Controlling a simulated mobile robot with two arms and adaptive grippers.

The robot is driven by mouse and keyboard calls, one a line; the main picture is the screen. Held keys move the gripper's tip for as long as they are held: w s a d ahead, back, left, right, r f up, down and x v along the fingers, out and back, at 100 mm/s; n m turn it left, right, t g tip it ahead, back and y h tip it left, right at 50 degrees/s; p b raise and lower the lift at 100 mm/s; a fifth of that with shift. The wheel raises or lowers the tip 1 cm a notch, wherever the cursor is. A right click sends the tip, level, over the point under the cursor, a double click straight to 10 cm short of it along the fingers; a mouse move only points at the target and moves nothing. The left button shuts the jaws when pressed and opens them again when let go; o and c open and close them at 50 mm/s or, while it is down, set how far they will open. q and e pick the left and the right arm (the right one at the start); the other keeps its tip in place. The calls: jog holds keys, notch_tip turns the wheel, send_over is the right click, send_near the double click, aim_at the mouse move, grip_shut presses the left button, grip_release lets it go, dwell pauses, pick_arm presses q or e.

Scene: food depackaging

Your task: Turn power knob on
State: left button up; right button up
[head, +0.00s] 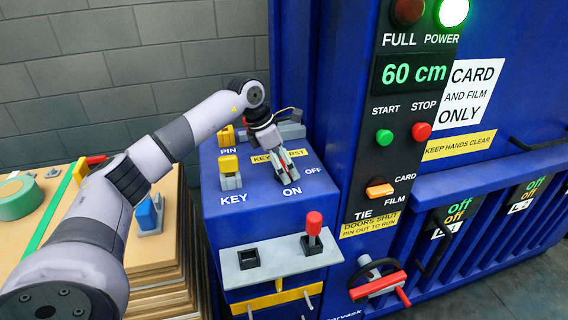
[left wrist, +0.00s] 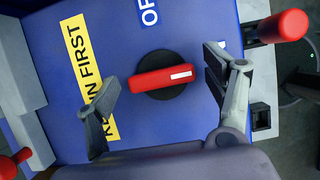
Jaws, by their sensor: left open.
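In the left wrist view the red power knob (left wrist: 150,79) sits on a black round base on the blue panel. Its white mark is at the right end, pointing away from the yellow label and toward the side with the red lever. My left gripper (left wrist: 162,73) is open, one finger on each side of the knob, with gaps between fingers and knob. In the head view my left gripper (head: 289,166) is over the panel above the ON word and hides the knob. The POWER lamp (head: 453,12) glows green. My right gripper is not in view.
The yellow KEY switch (head: 229,165) and PIN switch (head: 226,135) are left of the gripper. A red-tipped lever (head: 313,224) stands on a grey plate in front. A cardboard stack (head: 150,250) with green tape (head: 17,198) is at left.

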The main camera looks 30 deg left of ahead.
pick_arm(q)
jog(key=v, duration=1.2)
dwell(0.5)
